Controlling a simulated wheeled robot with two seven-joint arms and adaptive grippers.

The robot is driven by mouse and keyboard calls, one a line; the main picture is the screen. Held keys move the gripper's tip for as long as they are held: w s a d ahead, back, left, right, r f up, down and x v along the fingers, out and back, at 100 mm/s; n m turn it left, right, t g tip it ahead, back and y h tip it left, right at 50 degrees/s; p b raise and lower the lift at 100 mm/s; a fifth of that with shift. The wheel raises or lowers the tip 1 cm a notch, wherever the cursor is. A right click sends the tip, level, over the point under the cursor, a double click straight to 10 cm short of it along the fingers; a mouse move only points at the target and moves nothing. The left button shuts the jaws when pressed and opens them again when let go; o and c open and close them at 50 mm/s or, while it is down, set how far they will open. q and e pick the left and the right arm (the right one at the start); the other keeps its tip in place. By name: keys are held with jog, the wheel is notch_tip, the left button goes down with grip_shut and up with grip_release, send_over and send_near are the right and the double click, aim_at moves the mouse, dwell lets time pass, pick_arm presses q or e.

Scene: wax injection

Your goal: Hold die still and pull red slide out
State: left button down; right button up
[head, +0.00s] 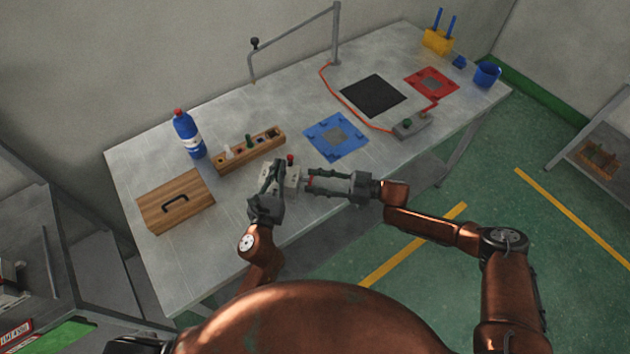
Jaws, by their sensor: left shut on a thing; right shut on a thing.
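The die is a small grey block (293,178) near the front edge of the metal table, between my two grippers. A small red knob (290,159) stands up at its top. My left gripper (272,180) is shut on the die from its left and front side. My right gripper (312,180) comes in from the right, shut on the red slide (309,182), of which only a little red shows between its fingertips. The fingers hide much of the die and slide, so I cannot tell how far the slide sticks out.
Behind the die are a wooden rack (248,150) and a blue mat (336,137). A wooden box lid (176,201) and a blue bottle (188,134) are left. A black pad (373,95), red mat (432,83) and control box (411,126) are right. The table (235,218) is bare front left.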

jog(key=shift+s+d, duration=0.15)
jog(key=shift+d, duration=1.15)
grip_shut()
pick_arm(q)
jog(key=shift+a, duration=0.1)
pick_arm(e)
jog(key=o, duration=1.5)
grip_release()
jog(key=d, duration=0.8)
jog(key=s+d, duration=0.1)
jog(key=d, duration=0.3)
pick_arm(q)
jog(key=c, duration=2)
grip_release()
